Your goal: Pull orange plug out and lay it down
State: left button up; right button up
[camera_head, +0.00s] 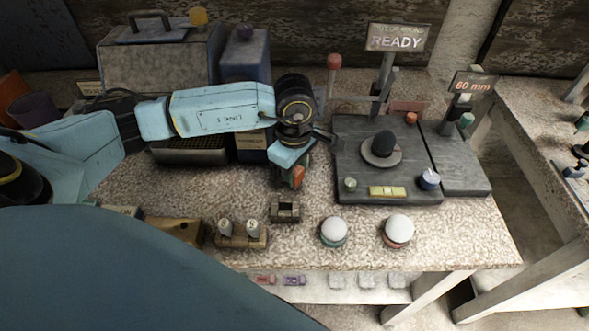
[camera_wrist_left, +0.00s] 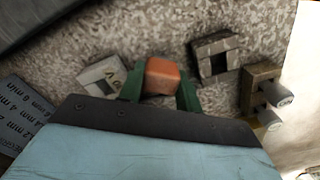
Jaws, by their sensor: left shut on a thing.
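The orange plug (camera_head: 298,177) shows low beside the end of my left arm in the head view. In the left wrist view the orange plug (camera_wrist_left: 162,75) sits between the two green fingers of my left gripper (camera_wrist_left: 161,84), which is shut on it. The gripper (camera_head: 295,176) points down over the table, left of the dark slab. Its lower end is partly hidden, and I cannot tell whether the plug touches the table. A block with a square opening (camera_head: 285,210) stands just in front of it; this block also shows in the wrist view (camera_wrist_left: 215,56), apart from the plug. My right gripper is out of view.
A holder with white pegs (camera_head: 242,238) and two white spheres (camera_head: 334,231) (camera_head: 398,229) stand near the front edge. The dark slab (camera_head: 350,150) carries a black knob.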

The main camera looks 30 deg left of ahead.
pick_arm(q)
jog(key=shift+f, duration=0.2)
jog(key=o, duration=1.1)
jog(key=shift+o, duration=0.2)
jog(key=shift+r, duration=0.1)
jog(key=shift+r+p, duration=1.05)
jog(key=shift+r, duration=0.9)
